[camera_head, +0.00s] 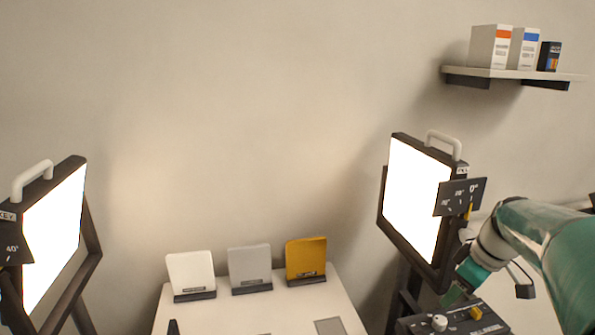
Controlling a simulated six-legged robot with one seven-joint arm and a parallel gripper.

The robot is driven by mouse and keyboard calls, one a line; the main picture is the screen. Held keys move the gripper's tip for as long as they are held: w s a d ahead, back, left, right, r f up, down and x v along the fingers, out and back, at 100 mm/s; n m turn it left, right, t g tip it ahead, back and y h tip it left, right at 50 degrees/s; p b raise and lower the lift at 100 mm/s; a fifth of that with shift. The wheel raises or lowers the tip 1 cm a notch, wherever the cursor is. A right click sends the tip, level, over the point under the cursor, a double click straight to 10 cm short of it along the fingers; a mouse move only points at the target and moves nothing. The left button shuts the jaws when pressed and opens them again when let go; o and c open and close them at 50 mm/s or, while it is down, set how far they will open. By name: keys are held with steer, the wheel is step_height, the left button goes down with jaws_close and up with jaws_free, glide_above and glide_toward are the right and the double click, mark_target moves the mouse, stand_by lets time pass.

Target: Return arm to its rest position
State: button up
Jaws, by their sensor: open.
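My arm, teal and pale grey, reaches in from the right edge. My gripper (455,292) points down and to the left, in front of the right light panel's lower corner. It is just above a dark control box (408,325) with a pale knob (439,323) and a yellow knob (476,313). The gripper is open and I see nothing held in it. Its fingers are small here, and whether they touch the box or a knob I cannot tell.
Lit panels stand at left (52,235) and right (412,200); the right one, with a dial plate (460,197), is close beside my arm. A pale table (255,312) holds white (190,272), grey (249,264) and yellow (306,259) cards. A wall shelf (515,74) holds boxes.

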steer(key=s+a+m+t+h, duration=0.1)
steer(key=s+a+m, duration=0.2)
steer(key=s+a, duration=0.5)
steer(key=s+a+r+m+t, duration=0.1)
steer(key=s+a+m, duration=0.2)
steer(key=s+a, duration=0.5)
steer(key=a, duration=0.5)
steer(key=shift+a+m+t+h, duration=0.3)
steer(key=shift+m+t+h, duration=0.1)
